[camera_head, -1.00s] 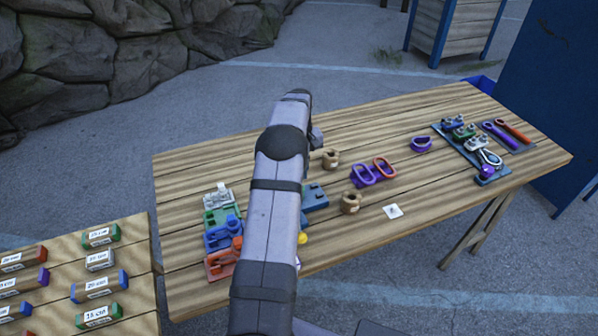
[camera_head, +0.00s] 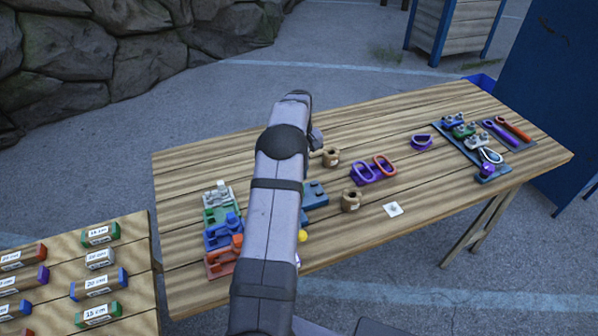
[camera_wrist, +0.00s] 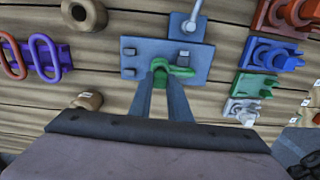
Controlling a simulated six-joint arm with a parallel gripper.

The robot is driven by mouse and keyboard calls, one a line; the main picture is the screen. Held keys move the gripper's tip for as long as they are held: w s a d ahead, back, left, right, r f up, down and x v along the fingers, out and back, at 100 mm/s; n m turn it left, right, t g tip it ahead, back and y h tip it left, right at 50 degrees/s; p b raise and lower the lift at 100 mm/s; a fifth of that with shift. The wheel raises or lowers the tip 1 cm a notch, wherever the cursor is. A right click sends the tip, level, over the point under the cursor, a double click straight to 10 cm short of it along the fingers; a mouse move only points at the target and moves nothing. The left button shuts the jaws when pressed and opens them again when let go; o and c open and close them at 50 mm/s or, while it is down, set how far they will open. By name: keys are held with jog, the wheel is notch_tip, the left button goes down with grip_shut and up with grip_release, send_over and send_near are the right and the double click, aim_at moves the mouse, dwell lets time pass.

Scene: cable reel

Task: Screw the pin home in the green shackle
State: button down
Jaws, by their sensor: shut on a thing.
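The green shackle (camera_wrist: 181,71) lies at the blue-grey plate (camera_wrist: 196,58) in the wrist view, near the middle of the plate's lower half. My gripper (camera_wrist: 160,73) reaches in from below in that view, with its two fingers closed in on a small green piece at the shackle's left end. That piece looks like the pin's head. The fingertips cover part of it, so how deep the pin sits is hidden. In the head view my arm hides the gripper and shackle, and only the plate's right part (camera_head: 316,188) shows.
White, green, blue and orange holders (camera_head: 221,262) stand in a row left of my arm. Two tan spools (camera_head: 350,201) and a purple stand (camera_head: 373,176) with oval links lie right of the plate. A metal rod (camera_wrist: 194,14) rises at the plate's far edge.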

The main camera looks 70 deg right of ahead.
jog(key=shift+f, duration=0.45)
dwell(0.5)
dwell(0.4)
